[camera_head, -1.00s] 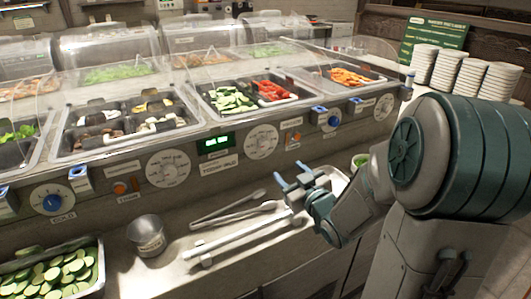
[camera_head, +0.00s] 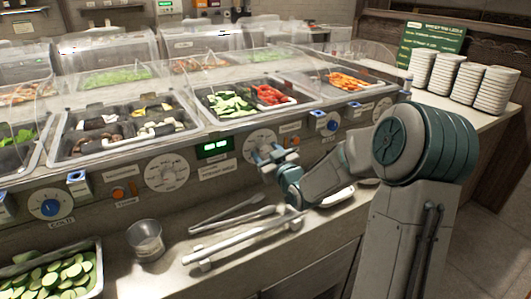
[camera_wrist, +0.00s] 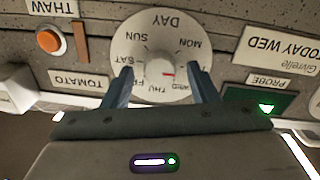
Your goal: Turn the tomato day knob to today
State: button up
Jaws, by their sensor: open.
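The tomato day dial is a round white plate (camera_wrist: 160,20), upside down in the wrist view, with DAY and day names around a pale central knob (camera_wrist: 160,66). A small red mark on the knob lies on its right side in that view, near WED. A TOMATO label (camera_wrist: 78,80) and a TODAY WED sign (camera_wrist: 283,45) flank the dial. My gripper (camera_wrist: 160,74) is open, its fingers on either side of the knob with gaps visible. In the head view my gripper (camera_head: 274,154) partly covers the dial (camera_head: 257,137).
A second white dial (camera_head: 167,171) sits left of the green display (camera_head: 215,147). An orange button (camera_wrist: 48,40) is beside the THAW label. Tongs (camera_head: 232,216), a metal cup (camera_head: 146,238) and a rail (camera_head: 240,243) are on the counter below. Food pans (camera_head: 125,155) lie above.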

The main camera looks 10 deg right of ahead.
jog(key=shift+w, duration=0.2)
jog(key=shift+c, duration=0.3)
jog(key=c, duration=0.9)
jog(key=shift+m, duration=0.4)
jog(key=m, duration=0.3)
jog(key=shift+m+p, duration=0.3)
jog(key=shift+p, duration=0.1)
jog(key=m+p, duration=0.1)
jog(key=m, duration=0.3)
